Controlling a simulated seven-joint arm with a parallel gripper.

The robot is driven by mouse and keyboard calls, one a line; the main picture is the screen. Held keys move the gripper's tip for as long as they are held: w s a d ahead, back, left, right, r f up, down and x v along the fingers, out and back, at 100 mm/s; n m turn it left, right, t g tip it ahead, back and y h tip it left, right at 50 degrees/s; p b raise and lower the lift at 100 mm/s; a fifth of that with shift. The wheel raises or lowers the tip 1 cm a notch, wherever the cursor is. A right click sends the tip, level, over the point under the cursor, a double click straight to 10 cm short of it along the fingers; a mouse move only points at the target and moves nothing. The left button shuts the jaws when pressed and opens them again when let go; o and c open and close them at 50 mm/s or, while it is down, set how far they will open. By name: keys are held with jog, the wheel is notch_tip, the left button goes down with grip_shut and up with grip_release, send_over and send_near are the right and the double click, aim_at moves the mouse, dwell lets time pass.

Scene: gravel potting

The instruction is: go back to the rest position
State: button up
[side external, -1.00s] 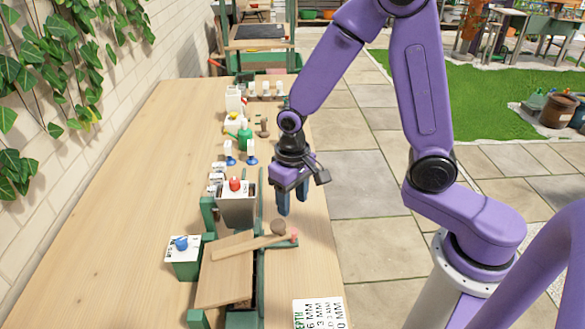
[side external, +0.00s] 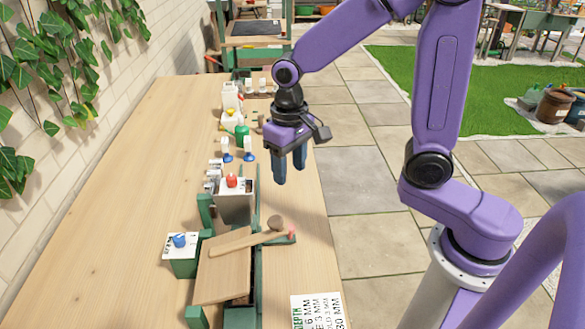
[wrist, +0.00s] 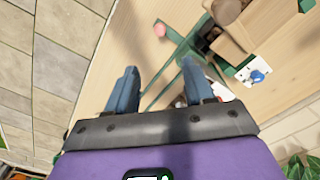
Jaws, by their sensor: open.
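My gripper (side external: 290,168) is purple with two blue fingers. The fingers touch nothing that I can see. A metal hopper with a red knob (side external: 235,203) stands left of and below the gripper in the side view.
A tilted wooden board (side external: 222,270) rests on a green frame. A green box with a blue knob (side external: 181,255) stands left of it. Bottles and small items (side external: 236,115) line the table behind. A printed depth card (side external: 317,311) lies at the front. The left table (side external: 110,220) is clear.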

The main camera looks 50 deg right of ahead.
jog(key=s+d+r+n, duration=0.1)
jog(key=s+d+n, duration=0.1)
jog(key=s+n, duration=0.4)
jog(key=s+d+n, duration=0.2)
jog(key=s+n, duration=0.4)
jog(key=s, duration=0.8)
jog(key=shift+d+r+n, duration=0.3)
jog(key=shift+d+r, duration=0.1)
jog(key=shift+c, duration=0.2)
dwell(2.0)
